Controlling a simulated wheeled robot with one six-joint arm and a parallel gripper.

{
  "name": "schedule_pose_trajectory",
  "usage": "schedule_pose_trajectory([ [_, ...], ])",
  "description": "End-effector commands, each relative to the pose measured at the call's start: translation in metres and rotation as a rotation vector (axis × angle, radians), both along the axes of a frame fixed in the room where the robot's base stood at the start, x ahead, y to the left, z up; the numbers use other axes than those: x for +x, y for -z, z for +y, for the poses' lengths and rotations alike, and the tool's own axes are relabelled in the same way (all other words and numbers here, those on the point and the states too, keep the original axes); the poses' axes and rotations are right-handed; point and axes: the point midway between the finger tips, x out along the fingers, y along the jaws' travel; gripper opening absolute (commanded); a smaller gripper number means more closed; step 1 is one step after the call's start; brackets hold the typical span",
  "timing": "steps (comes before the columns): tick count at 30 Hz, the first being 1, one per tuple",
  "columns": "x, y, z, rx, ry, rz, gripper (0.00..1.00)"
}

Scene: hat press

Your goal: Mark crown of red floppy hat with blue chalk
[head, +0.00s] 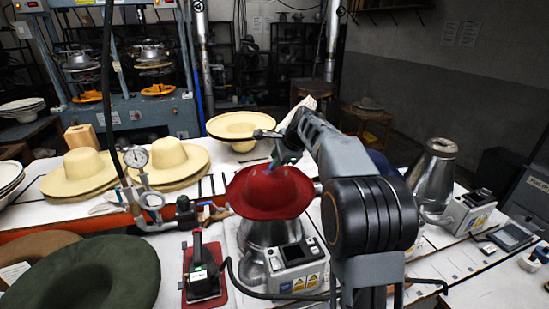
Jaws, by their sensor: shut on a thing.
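The red floppy hat (270,195) sits crown up on a shiny metal block (262,233) at the middle of the table. Its brim spreads out around the crown. My gripper (276,151) comes in from the right and hangs just above the crown. It is shut on a small blue piece, the blue chalk (274,161), which points down at the crown. The chalk's tip is small and partly hidden, so I cannot tell whether it touches the felt. No clear blue mark shows on the crown.
Cream hats (172,160) lie to the left and another cream hat (240,125) behind. A green hat (95,275) is at front left. A pressure gauge (136,157) with piping and a black-handled iron (201,270) stand left of the red hat. A second metal block (432,175) is at right.

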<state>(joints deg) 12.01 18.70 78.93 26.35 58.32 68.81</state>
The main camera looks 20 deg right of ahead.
Motion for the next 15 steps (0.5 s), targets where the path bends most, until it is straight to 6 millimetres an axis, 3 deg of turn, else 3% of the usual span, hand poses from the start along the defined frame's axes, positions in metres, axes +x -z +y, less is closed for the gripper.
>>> schedule_pose_trajectory([
  [15,0.01,0.0,-0.03,0.001,0.001,-0.001,0.0],
])
